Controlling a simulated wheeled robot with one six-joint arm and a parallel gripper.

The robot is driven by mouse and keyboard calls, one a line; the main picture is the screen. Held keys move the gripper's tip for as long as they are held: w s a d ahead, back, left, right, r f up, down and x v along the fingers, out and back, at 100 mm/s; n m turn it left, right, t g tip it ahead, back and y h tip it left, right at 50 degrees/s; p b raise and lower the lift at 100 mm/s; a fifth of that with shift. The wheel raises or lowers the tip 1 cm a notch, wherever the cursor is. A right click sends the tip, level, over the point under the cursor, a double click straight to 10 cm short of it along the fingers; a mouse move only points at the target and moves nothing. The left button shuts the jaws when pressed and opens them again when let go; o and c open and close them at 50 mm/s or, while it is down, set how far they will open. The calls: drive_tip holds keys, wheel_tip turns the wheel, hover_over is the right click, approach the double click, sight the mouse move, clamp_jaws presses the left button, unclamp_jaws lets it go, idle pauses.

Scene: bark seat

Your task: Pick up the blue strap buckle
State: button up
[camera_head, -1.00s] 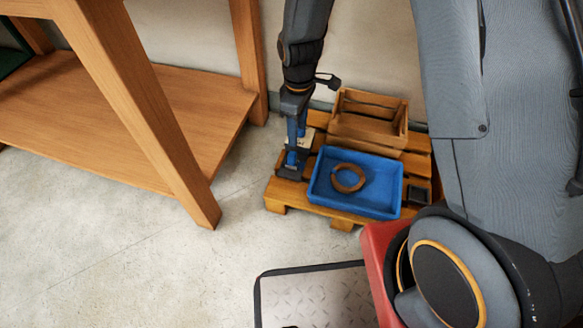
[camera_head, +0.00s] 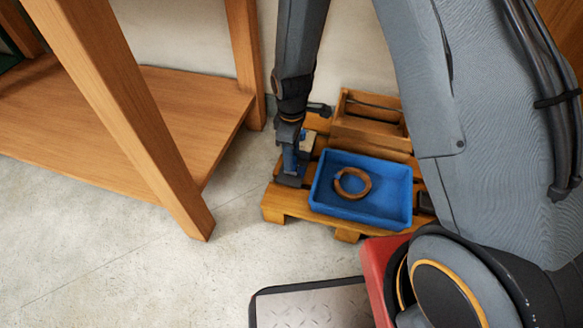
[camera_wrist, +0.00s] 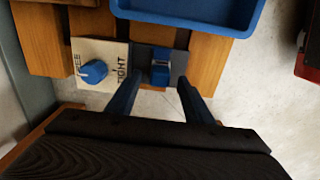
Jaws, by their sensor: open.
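The blue strap buckle (camera_wrist: 161,70) sits on a dark plate (camera_wrist: 150,54) at the edge of the wooden pallet. In the wrist view it lies just beyond and between the fingertips of my gripper (camera_wrist: 160,82). The fingers are open, one on each side, with a gap to the buckle in the picture. I cannot tell whether they touch it. In the head view my gripper (camera_head: 291,158) points down over the dark plate (camera_head: 290,181) at the pallet's left end, and the buckle is hard to tell from the blue fingers.
A pale board marked FREE and TIGHT with a blue knob (camera_wrist: 94,71) adjoins the plate. A blue tray (camera_head: 361,211) holding a brown ring (camera_head: 366,186) stands to the right on the pallet (camera_head: 287,205). A wooden crate (camera_head: 370,132) stands behind. A table leg (camera_head: 165,165) rises at left.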

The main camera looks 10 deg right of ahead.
wheel_tip(320, 180, down, 2)
drive_tip(key=shift+f+b, duration=0.25)
drive_tip(key=shift+b, duration=0.3)
clamp_jaws()
wheel_tip(320, 180, up, 10)
drive_tip(key=p, duration=0.5)
drive_tip(key=shift+r+p, duration=0.1)
drive_tip(key=shift+p, duration=0.3)
drive_tip(key=s+d+r+m+p, duration=0.5)
drive_tip(key=s+d+r+m, duration=0.75)
drive_tip(key=r+m, duration=0.2)
wheel_tip(320, 180, up, 26)
drive_tip(key=s+p, duration=0.2)
drive_tip(key=p, duration=3.5)
drive_tip(key=shift+d+r+n, duration=0.15)
drive_tip(key=shift+d+n, duration=0.2)
drive_tip(key=shift+n, duration=0.1)
